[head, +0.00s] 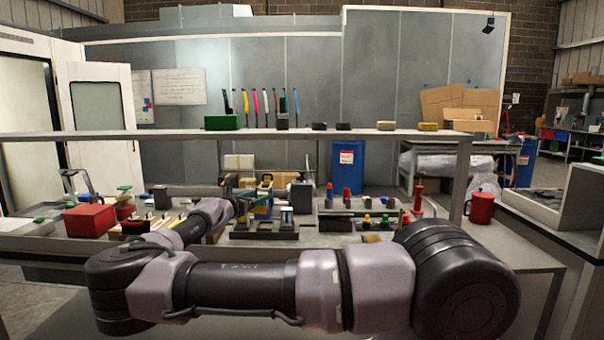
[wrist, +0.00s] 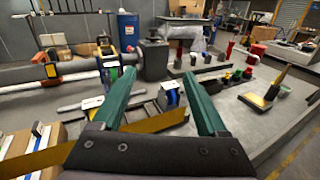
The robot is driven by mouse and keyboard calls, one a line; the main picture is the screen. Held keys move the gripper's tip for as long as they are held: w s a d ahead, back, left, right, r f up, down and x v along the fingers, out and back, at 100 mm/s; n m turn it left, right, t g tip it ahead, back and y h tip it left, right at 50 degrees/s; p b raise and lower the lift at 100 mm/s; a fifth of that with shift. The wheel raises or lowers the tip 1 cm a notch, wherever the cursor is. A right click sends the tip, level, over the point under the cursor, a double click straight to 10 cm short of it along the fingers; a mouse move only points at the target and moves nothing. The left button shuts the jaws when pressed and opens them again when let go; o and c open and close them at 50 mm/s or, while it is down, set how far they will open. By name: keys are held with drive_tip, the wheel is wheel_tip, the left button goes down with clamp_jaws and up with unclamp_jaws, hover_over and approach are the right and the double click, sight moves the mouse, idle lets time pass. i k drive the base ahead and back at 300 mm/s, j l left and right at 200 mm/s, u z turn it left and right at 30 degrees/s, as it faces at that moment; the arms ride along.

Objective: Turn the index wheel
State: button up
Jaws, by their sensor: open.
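My gripper (wrist: 157,76) shows its two green fingers spread apart in the wrist view, with nothing gripped between them. Past the fingertips stands a grey block with a dark round knob on top (wrist: 153,57); it also shows in the head view (head: 302,194). Left of it is an upright yellow, black and blue fixture (wrist: 106,58) with a dark round part on top. I cannot tell for certain which round part is the index wheel. A small grey and blue piece (wrist: 171,96) shows between the fingers, lower down. In the head view the arm partly hides the bench.
A red box (head: 90,220) sits at the bench's left and a red mug (head: 481,208) at its right. A shelf (head: 270,133) crosses above the bench. A black stand with a tan upright (wrist: 259,98) is right of my gripper. Bare bench top lies near it.

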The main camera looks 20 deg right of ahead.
sight(301, 179)
drive_tip(key=i+l, duration=0.35)
drive_tip(key=l, duration=0.15)
drive_tip(key=i+l, duration=0.4)
drive_tip(key=l, duration=0.1)
